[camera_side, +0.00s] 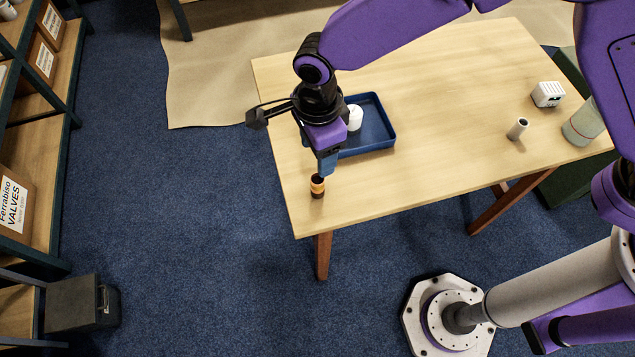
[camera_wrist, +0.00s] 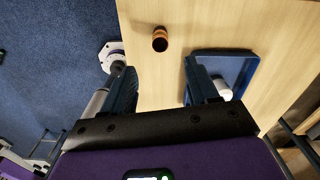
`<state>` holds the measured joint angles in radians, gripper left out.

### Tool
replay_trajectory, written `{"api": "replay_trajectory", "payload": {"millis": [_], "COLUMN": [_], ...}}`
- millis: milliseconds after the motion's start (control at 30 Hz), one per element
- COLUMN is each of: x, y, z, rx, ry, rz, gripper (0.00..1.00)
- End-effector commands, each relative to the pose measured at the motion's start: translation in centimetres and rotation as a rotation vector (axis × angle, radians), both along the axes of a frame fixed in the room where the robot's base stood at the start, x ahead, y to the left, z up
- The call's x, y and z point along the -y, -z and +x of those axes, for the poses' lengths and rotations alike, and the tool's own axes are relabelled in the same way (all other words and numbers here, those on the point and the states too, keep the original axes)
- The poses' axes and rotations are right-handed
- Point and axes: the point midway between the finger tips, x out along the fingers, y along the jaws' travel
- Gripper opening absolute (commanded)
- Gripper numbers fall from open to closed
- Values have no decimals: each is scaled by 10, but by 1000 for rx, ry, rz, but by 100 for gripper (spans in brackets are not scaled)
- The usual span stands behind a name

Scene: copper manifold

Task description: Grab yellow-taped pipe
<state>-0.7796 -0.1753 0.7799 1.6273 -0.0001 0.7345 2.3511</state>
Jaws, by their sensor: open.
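A short pipe (camera_side: 317,188) with a yellow-orange band stands upright near the front left corner of the table. In the wrist view the pipe (camera_wrist: 160,40) looks copper brown and lies ahead of the gap between my fingers, roughly centred. My gripper (camera_side: 326,167) points down just above the pipe in the side view, and its fingers seem to hide part of the pipe's top. In the wrist view my gripper (camera_wrist: 161,82) is open, with two blue fingers wide apart and nothing between them.
A blue tray (camera_side: 380,138) holding a white object (camera_side: 355,118) sits right behind my gripper. A grey pipe piece (camera_side: 517,129), a white box (camera_side: 548,94) and a grey-green container (camera_side: 583,124) stand at the table's right. The table (camera_side: 430,170) is clear between.

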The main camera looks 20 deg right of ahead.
Motion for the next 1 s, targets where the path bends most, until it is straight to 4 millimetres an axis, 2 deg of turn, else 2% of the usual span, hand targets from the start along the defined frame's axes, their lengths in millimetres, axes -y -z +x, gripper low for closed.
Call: {"api": "replay_trajectory", "payload": {"millis": [100,300,633,833,1000], "x": [1,1,0,1,0], "y": [24,58,82,110,125], "z": [-1,0,0,0,0], "rx": [-2,-2,0,-2,0], "ry": [-1,-1,-2,-2,-2], "rz": [-3,-2,0,-2,0], "gripper": [59,59,59,59,59]}}
